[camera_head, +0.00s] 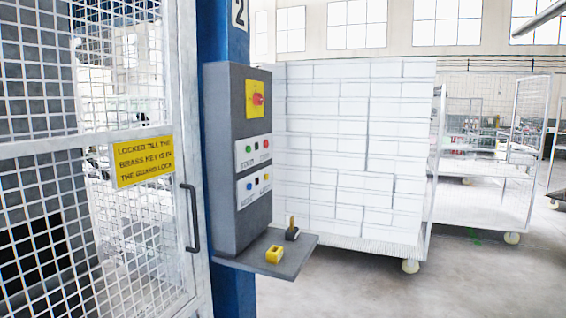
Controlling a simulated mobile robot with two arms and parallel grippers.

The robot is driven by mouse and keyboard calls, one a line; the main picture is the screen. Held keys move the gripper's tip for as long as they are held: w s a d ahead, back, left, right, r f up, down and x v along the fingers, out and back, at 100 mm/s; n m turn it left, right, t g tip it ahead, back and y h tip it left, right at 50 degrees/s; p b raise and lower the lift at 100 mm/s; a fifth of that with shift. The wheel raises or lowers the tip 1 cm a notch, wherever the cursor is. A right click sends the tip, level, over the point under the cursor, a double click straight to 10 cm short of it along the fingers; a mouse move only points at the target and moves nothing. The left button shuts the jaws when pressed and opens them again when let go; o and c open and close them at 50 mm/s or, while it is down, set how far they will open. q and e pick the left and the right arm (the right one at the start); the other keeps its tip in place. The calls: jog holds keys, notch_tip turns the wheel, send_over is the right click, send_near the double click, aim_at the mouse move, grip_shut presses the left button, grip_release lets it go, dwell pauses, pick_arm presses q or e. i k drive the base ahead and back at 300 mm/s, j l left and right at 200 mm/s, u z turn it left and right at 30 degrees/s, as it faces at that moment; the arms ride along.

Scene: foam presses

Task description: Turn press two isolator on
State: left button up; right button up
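The grey control box (232,160) of press two is mounted on a blue column (228,38) that bears a "2" sign (239,12). The isolator, a red rotary knob (258,99) on a yellow plate (249,99), sits near the top of the box. Its exact position is too small to read. Below it is a white panel with a green button (249,149) and a red button (265,144), and a lower panel with a blue button (249,187) and a yellow one (265,178). Neither gripper is in view.
A grey shelf (290,262) under the box holds a yellow item (274,254) and a dark item with a brass-coloured upright part (292,229). A mesh guard door (105,230) with a handle is at left.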

aim_at(257, 99)
jog(key=i, duration=1.25)
jog(key=i+l+u, duration=0.1)
jog(key=i, duration=1.15)
